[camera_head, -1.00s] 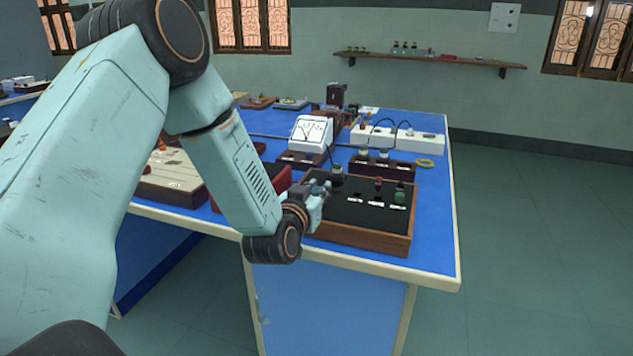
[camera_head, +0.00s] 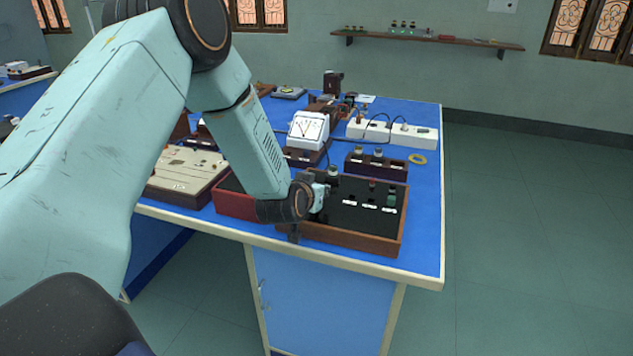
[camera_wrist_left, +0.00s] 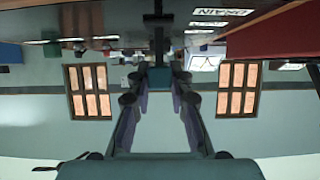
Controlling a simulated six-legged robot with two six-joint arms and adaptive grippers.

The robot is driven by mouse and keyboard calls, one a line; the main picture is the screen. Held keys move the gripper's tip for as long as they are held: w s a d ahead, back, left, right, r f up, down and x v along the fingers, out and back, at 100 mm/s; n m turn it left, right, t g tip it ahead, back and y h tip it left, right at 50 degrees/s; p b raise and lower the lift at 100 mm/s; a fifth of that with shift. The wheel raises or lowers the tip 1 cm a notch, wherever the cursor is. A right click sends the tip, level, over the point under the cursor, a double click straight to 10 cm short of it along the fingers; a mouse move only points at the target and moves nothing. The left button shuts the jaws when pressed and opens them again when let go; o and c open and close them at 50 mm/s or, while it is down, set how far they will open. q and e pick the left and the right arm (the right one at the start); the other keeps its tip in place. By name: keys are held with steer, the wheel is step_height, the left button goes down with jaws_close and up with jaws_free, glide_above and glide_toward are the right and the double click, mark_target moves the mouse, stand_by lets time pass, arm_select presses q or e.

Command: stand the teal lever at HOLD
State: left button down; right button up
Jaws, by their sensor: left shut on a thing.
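The wooden-framed lever box (camera_head: 352,238) with a black top stands at the bench's front edge. My left gripper (camera_head: 322,190) is over its left part and hides what it holds in the head view. In the left wrist view, which is upside down, the two fingers (camera_wrist_left: 160,88) close on the teal lever (camera_wrist_left: 160,77), whose dark stem runs straight to the box. A DRAIN label (camera_wrist_left: 222,12) and other white labels lie beside it; I cannot read HOLD. My right gripper is not in view.
A white meter (camera_head: 308,130) stands behind. Open floor lies right of the bench.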

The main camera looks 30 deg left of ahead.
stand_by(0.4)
arm_select(q)
steer(key=c, duration=1.2)
jaws_free()
steer(key=v, duration=1.2)
steer(key=shift+w, duration=0.1)
